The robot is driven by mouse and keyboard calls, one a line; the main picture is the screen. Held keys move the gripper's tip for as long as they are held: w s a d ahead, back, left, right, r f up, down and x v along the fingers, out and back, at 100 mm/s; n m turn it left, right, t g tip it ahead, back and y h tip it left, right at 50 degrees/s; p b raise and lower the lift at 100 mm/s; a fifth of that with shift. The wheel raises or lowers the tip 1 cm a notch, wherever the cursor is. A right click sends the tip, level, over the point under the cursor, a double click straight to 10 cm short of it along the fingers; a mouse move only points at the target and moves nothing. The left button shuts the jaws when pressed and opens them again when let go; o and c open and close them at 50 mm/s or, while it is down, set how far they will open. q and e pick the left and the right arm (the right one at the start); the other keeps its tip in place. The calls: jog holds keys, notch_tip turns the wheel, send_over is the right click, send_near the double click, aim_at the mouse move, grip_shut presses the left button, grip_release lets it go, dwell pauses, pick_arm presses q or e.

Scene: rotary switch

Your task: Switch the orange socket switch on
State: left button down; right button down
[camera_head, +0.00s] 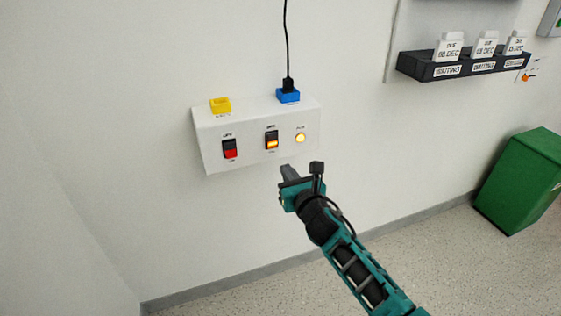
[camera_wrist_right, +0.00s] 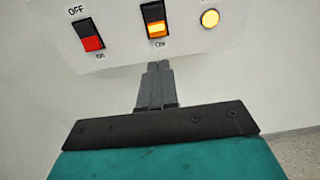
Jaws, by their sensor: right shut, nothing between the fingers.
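The orange socket switch (camera_head: 271,141) is a rocker in a black frame on the front of a white wall box (camera_head: 250,163). Its lower orange part looks bright, and it also shows in the right wrist view (camera_wrist_right: 155,28). A round yellow lamp (camera_head: 300,138) right of it looks lit, also in the right wrist view (camera_wrist_right: 209,18). My right gripper (camera_head: 285,168) is shut and empty, just below the box's lower edge. In the right wrist view its fingertips (camera_wrist_right: 159,65) are below the orange switch, apart from it. My left gripper is not in view.
A red switch (camera_head: 230,149) is left of the orange one. A yellow socket (camera_head: 220,105) and a blue socket (camera_head: 288,96) with a black plug (camera_head: 288,84) sit on top. A dark wall rack (camera_head: 430,70) and green bin (camera_head: 520,180) are to the right.

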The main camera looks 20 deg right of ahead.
jog(key=s, duration=0.4)
jog(key=s+f, duration=0.1)
jog(key=s, duration=0.1)
jog(key=shift+d, duration=0.15)
jog(key=s+a+f+m+g, duration=0.1)
jog(key=s+f+m+g, duration=0.1)
jog(key=s+f+m, duration=0.2)
jog(key=s+a+f+m+g+y, duration=0.1)
jog(key=s+f+m, duration=0.4)
jog(key=s+m, duration=0.6)
jog(key=s+a+f+m+g, duration=0.1)
jog(key=s+f+m+g, duration=0.2)
jog(key=m, duration=1.5)
jog(key=s+f, duration=0.1)
jog(key=s, duration=0.3)
jog(key=shift+s+a+f+m, duration=0.2)
jog(key=shift+s+f+m, duration=0.1)
jog(key=shift+m, duration=0.1)
